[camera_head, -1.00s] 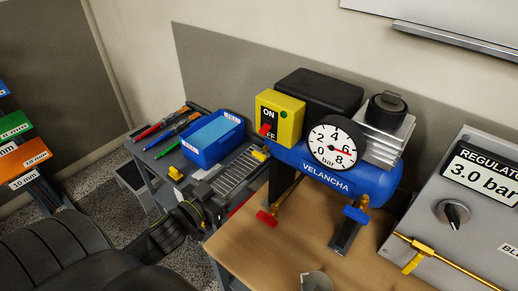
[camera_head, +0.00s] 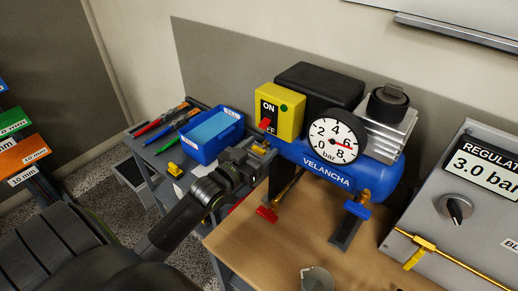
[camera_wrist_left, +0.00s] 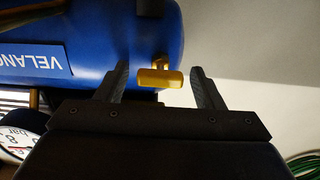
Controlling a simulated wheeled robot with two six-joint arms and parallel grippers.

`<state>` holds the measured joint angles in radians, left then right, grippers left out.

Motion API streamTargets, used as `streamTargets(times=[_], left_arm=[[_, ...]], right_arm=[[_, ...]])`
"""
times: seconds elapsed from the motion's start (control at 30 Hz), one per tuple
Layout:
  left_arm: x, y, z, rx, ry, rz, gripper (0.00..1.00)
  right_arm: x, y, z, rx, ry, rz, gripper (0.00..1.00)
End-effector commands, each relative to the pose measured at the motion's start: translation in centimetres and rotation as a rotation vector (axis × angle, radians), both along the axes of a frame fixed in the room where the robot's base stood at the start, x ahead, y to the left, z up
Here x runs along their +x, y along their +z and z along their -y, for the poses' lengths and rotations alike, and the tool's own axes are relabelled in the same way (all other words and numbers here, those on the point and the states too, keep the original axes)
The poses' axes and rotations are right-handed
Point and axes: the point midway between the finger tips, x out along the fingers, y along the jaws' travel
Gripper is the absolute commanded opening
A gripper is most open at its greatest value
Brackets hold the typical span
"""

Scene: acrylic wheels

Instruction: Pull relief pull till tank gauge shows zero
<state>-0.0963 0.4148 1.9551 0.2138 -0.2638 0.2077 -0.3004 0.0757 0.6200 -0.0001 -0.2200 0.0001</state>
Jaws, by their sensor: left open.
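The blue tank (camera_head: 335,172) marked VELANCHA stands on the wooden bench. Its round white gauge (camera_head: 334,139) has a red needle pointing close to 6 bar. The relief pull (camera_wrist_left: 160,78), a small yellow-brass piece, sticks out of the tank end in the left wrist view. My left gripper (camera_wrist_left: 158,70) is open, with one finger on each side of the pull and visible gaps to both. In the head view my left gripper (camera_head: 250,158) is at the tank's left end, largely hiding the pull. My right gripper is not in view.
A yellow ON/OFF switch box (camera_head: 280,111) stands just above the tank's left end. A blue bin (camera_head: 212,137) and screwdrivers lie on the side cart. A grey regulator panel (camera_head: 465,210) is at right. The bench front (camera_head: 270,240) is mostly clear.

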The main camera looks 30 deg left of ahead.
Motion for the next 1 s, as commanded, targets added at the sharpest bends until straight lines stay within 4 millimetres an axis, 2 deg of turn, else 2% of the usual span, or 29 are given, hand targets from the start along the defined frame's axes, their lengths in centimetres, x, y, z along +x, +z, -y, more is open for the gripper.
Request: streamTargets(times=[0.3,0.77,0.8,1.0], left_arm=[[0.26,0.03,0.04,0.0,0.0,0.0,0.62],[0.23,0.01,0.04,-0.001,0.0,0.0,0.03],[0.23,0.01,0.03,-0.001,0.0,0.0,0.0],[-0.71,0.14,-0.06,-0.001,0.0,-0.004,0.0]], right_arm=[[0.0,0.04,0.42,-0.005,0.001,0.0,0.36],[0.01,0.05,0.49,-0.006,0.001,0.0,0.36],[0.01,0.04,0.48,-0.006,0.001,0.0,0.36],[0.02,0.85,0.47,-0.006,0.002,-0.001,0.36]])
